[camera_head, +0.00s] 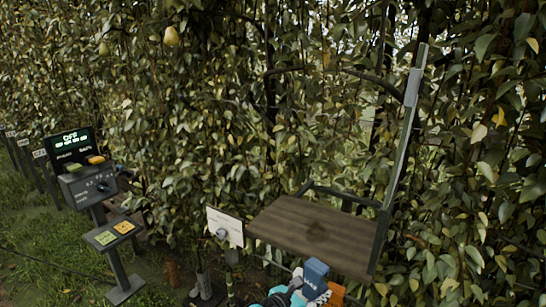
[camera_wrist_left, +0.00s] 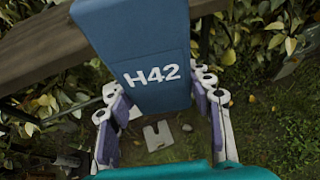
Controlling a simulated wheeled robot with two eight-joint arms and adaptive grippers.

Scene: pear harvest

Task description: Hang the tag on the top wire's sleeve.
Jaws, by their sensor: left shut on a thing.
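The blue tag (camera_wrist_left: 150,40) bears white letters "H42" and fills the upper middle of the left wrist view. My left gripper (camera_wrist_left: 162,108) is shut on its lower end, one finger at each side. In the head view the tag (camera_head: 316,267) shows at the bottom edge, below the front of the brown board, with my left gripper (camera_head: 299,285) around it. A light grey sleeve-like piece (camera_head: 413,87) sits high on a slanting dark post at upper right, well away from the tag. I cannot tell whether it is the wire's sleeve. My right gripper is not in view.
A brown board (camera_head: 285,230) in a dark frame lies between the tag and the leafy hedge. A white card (camera_head: 225,226) stands at its left. A console (camera_head: 88,186) with a lit screen stands farther left. Grass is open at lower left.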

